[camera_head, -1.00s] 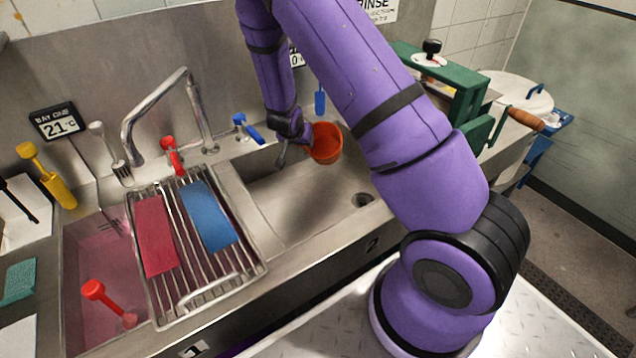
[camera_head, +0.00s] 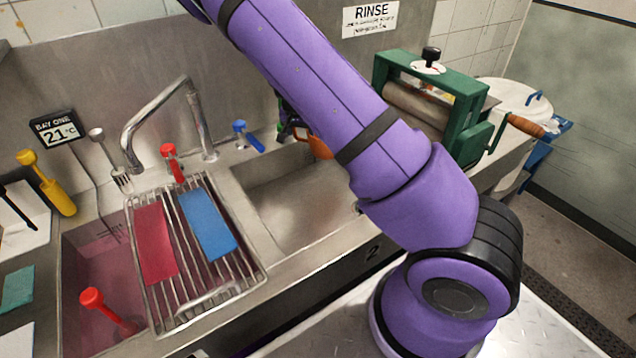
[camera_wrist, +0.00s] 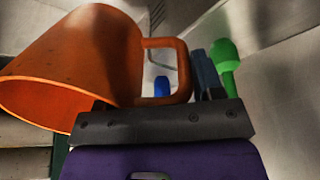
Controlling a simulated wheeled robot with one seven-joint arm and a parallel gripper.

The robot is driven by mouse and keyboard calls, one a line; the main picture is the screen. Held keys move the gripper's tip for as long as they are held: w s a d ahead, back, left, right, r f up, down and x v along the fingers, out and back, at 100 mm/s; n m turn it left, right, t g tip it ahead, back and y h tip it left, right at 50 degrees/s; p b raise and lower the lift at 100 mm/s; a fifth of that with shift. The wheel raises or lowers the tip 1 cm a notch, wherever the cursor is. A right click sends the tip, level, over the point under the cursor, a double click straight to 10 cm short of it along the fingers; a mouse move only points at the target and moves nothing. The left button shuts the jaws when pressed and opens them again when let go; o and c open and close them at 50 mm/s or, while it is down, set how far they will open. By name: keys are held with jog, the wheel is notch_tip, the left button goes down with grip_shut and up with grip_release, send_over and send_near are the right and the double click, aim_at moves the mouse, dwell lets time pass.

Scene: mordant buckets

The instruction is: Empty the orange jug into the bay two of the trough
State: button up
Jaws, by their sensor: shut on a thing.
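My gripper (camera_wrist: 165,118) is shut on the orange jug (camera_wrist: 85,55) at its handle (camera_wrist: 182,72); the fingertips are mostly hidden. In the wrist view the jug lies tilted well over, its mouth toward the lower left; I see no liquid in the visible part of its inside. In the head view only a sliver of the jug (camera_head: 319,148) shows behind my arm, near the back of bay two (camera_head: 295,200) of the trough, the basin marked 2. My arm hides the jug's mouth and the basin's right part.
A rack (camera_head: 190,300) with a red and a blue slab lies across bay one (camera_head: 85,265), which holds pink liquid. A tap (camera_head: 160,110) stands behind. A green mangle (camera_head: 440,100) with a crank is at right. A green-headed tool (camera_wrist: 225,65) is close beyond the handle.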

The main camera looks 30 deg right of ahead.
jog(key=shift+w+d+r+g+y+b, duration=0.15)
jog(key=shift+w+d+g+y+b, duration=0.35)
jog(key=shift+g+y, duration=0.2)
jog(key=shift+w+d+r+g+y+b, duration=0.15)
jog(key=shift+w+d+g+y+b, duration=0.2)
jog(key=shift+d+g+y+b, duration=0.25)
notch_tip(320, 180, up, 6)
dwell(0.5)
